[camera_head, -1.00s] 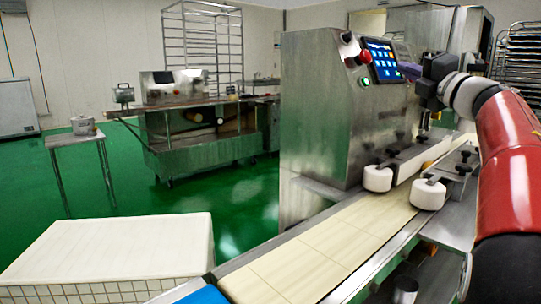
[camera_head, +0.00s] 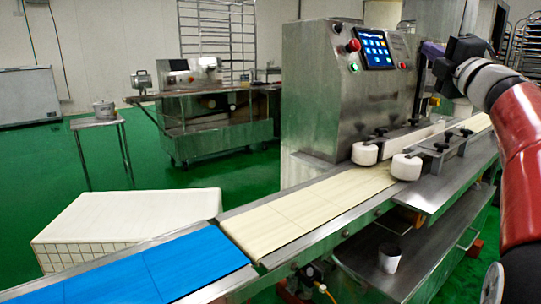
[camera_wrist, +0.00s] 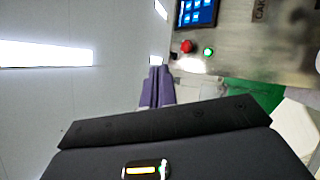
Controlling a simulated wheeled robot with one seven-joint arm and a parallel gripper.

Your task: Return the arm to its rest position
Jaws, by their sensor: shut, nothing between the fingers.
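My gripper (camera_wrist: 158,72) shows in the wrist view as two purple fingers lying together, shut and empty. In the head view my gripper (camera_head: 430,49) is at the upper right, partly hidden by the dark wrist, and seems raised above the conveyor beside the encrusting machine (camera_head: 318,100). My red arm reaches in from the right edge. The machine's touchscreen (camera_head: 375,48) faces forward, and the same screen (camera_wrist: 197,12) is at the top of the wrist view, with a red button (camera_wrist: 187,46) and a green button (camera_wrist: 208,51) below it.
A conveyor with a cream belt (camera_head: 310,208) and blue belt (camera_head: 150,270) runs from the lower left past white rollers (camera_head: 406,166). A white-topped crate (camera_head: 130,215) stands beside it. A steel bench (camera_head: 210,130) and small table (camera_head: 97,122) stand behind on open green floor.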

